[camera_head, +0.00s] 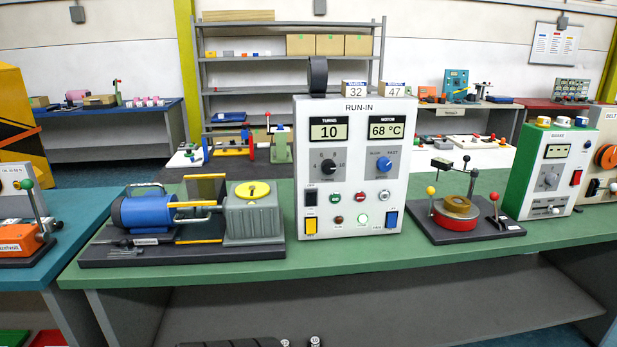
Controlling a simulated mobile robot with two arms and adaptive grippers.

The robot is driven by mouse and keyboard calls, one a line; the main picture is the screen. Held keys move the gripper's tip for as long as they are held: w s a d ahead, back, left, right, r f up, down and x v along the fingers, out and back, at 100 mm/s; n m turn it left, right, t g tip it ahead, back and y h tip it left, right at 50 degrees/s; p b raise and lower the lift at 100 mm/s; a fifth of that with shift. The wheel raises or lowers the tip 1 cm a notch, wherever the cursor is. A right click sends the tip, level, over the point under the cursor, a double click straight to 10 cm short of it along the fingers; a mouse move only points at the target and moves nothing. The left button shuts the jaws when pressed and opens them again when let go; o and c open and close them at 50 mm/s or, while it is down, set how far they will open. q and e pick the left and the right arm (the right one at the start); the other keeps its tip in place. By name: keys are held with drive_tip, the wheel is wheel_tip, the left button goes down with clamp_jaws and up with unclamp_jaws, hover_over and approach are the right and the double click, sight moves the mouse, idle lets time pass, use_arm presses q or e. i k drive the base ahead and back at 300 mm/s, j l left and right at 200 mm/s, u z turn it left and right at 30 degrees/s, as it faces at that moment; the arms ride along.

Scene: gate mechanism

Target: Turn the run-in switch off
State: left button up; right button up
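The white RUN-IN control box (350,106) stands upright on the green table, centre of the view. Its displays read 10 under TURNS (328,129) and 68 °C under MOTOR (386,127). A round green lamp (362,219) glows; a dark red lamp (338,219) looks unlit. Neither of my grippers is recognizable in view.
A blue motor (147,210) with a grey gearbox (252,218) stands left of the box. A red and tan turntable rig (456,212) and a green-sided box (548,172) stand right. The green tabletop's front strip (370,255) is clear.

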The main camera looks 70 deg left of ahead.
sight(311, 195)
drive_tip(key=u, duration=1.9)
